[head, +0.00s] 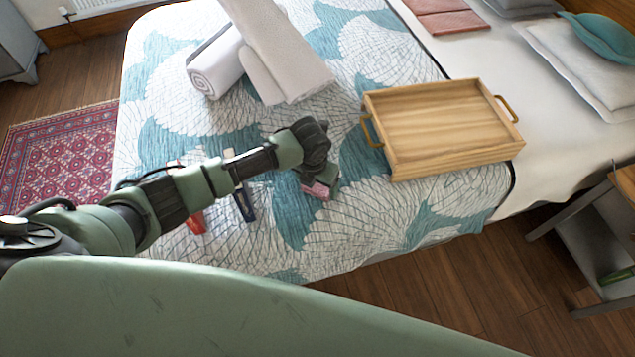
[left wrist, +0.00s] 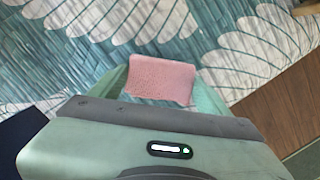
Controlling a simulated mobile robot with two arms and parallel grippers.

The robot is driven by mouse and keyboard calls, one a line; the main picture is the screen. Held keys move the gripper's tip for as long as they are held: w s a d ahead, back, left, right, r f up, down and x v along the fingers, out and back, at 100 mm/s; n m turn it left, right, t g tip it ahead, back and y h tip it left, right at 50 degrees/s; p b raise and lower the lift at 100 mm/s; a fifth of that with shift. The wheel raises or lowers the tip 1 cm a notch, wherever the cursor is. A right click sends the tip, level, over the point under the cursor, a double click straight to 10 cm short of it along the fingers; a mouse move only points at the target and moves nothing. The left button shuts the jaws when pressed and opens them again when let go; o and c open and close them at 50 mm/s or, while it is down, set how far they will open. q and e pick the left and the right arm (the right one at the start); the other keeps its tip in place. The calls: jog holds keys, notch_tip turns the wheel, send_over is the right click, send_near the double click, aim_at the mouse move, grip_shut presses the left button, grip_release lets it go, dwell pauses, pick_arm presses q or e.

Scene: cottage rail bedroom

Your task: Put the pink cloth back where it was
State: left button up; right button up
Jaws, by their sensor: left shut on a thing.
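The pink cloth (head: 317,190) is a small folded block at the tip of my left gripper (head: 322,186), low over the teal and white patterned bedspread (head: 285,235). In the left wrist view the cloth (left wrist: 162,79) sits between the two green fingers of the left gripper (left wrist: 160,88), which are shut on it. I cannot tell whether the cloth touches the bedspread. My right gripper is not in view.
A wooden tray (head: 440,130) with brass handles lies on the bed to the right of the left gripper. Rolled towels (head: 215,65) lie behind. A red item (head: 195,222) and a dark blue item (head: 244,206) lie left of the gripper, partly hidden by my arm.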

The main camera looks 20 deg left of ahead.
aim_at(314, 190)
pick_arm(q)
jog(key=shift+f, duration=0.2)
jog(key=o, duration=1.2)
jog(key=shift+r, duration=0.15)
jog(key=r, duration=0.4)
jog(key=s+r, duration=0.1)
jog(key=r, duration=0.7)
jog(key=shift+s+a, duration=0.15)
jog(key=shift+s, duration=0.25)
